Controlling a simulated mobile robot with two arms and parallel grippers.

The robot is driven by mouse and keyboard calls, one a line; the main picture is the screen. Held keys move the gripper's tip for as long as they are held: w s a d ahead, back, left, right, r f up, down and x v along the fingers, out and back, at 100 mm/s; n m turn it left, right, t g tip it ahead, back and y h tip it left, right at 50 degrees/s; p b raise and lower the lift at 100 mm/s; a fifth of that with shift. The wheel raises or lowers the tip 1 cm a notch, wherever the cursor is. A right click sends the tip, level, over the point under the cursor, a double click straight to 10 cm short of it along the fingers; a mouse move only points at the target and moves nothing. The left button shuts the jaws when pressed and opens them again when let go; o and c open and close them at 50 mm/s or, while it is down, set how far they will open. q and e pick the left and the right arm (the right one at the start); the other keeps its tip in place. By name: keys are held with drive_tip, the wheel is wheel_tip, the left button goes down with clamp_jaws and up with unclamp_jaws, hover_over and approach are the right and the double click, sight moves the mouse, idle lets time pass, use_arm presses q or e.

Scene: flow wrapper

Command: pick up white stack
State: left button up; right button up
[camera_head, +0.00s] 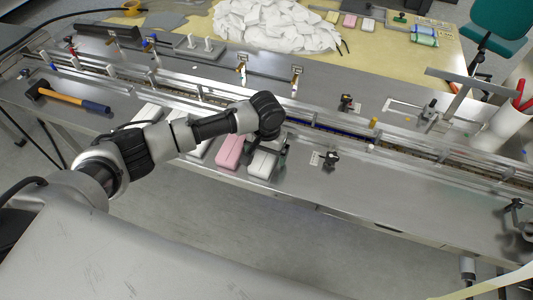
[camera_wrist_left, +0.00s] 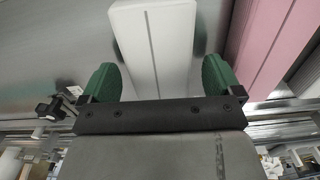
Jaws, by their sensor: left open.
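A white stack (camera_head: 262,164), a long pale block, lies on the steel table near its front edge. My left gripper (camera_head: 277,143) is over its far end, partly hidden by my own wrist. In the left wrist view the white stack (camera_wrist_left: 155,45) appears between the two green fingers of my left gripper (camera_wrist_left: 160,78). The fingers are open, with a visible gap on each side of it. I cannot tell how far they are above the table. My right gripper is not in view.
A pink stack (camera_head: 230,150) lies close beside the white stack, also in the wrist view (camera_wrist_left: 268,45). More white stacks lie to its left, partly under my arm. A conveyor rail (camera_head: 330,132) runs behind. A hammer (camera_head: 70,97) lies at left.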

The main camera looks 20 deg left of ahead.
sight(270, 155)
use_arm(q)
drive_tip(key=shift+f, duration=0.45)
drive_tip(key=shift+c, duration=0.2)
drive_tip(key=c, duration=0.9)
drive_tip(key=shift+c, duration=0.2)
drive_tip(key=shift+r, duration=0.45)
drive_tip(key=r, duration=0.2)
drive_tip(key=d+r+b, duration=0.1)
drive_tip(key=shift+s+r, duration=0.2)
drive_tip(key=shift+r, duration=0.15)
drive_tip(key=s+d+r+b, duration=0.1)
drive_tip(key=s+d+r, duration=0.2)
drive_tip(key=d+r, duration=0.3)
drive_tip(key=d, duration=0.4)
drive_tip(key=shift+s+r, duration=0.25)
drive_tip(key=shift+s, duration=0.1)
